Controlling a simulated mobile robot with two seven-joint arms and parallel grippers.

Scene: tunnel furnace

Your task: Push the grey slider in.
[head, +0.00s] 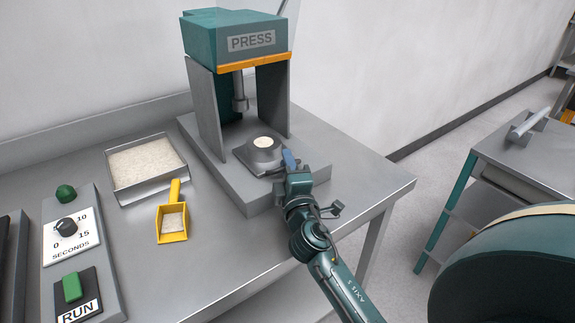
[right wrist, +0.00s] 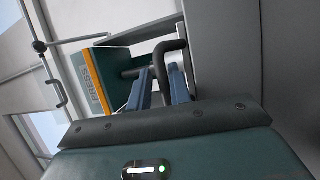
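The grey slider (head: 263,156) sits low in the press (head: 240,60), between its upright plates and below the ram. A pale round fill shows in its top. My right gripper (head: 290,160) is at the slider's front right side. In the right wrist view, the blue fingers (right wrist: 164,88) lie on both sides of a dark bent handle (right wrist: 160,65), with little gap, and appear shut on it. The handle's join to the slider is hidden. My left gripper is not in view.
A tray of pale powder (head: 146,165) and a yellow scoop (head: 172,220) lie left of the press. A control panel (head: 85,245) with a dial and green buttons stands further left. The table's right edge (head: 385,195) is bare. A second steel table (head: 540,150) stands at the right.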

